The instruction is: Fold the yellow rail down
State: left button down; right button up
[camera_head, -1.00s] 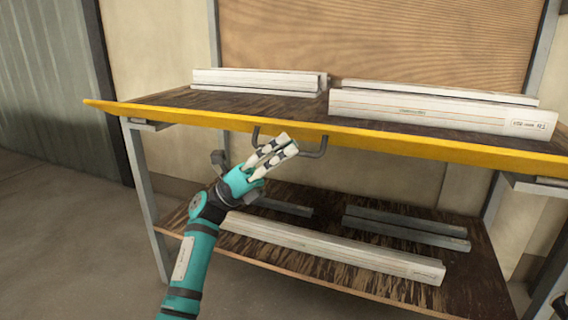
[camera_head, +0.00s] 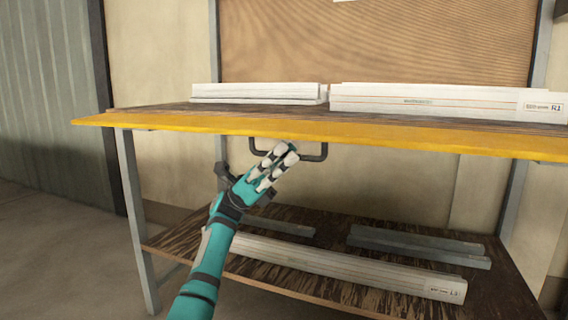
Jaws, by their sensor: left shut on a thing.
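The yellow rail (camera_head: 400,141) runs along the front edge of the bench top, and its left end sticks out past the left leg. A dark bent handle (camera_head: 325,152) hangs under the rail, near the middle of the picture. My left gripper (camera_head: 284,156), with pale fingers on a teal arm, is at this handle just below the rail. It is shut on the handle, and its fingers hide part of the bar. I see no clear sign of the rail tilting. My right gripper is not in view.
White profiles (camera_head: 255,92) and a longer white stack (camera_head: 430,103) lie on the bench top (camera_head: 180,108) behind the rail. The lower shelf (camera_head: 330,220) holds a long white profile (camera_head: 350,268) and grey bars (camera_head: 420,243). Bare floor lies to the left.

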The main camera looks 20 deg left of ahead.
pick_arm(q)
jog(key=shift+w+a+r+m+g, duration=0.1)
jog(key=shift+a+r+m+g, duration=0.05)
jog(key=shift+m+g, duration=0.2)
jog(key=c, duration=1.4)
grip_release()
jog(key=shift+f, duration=0.2)
jog(key=shift+v, duration=5.9)
jog(key=shift+r, duration=0.1)
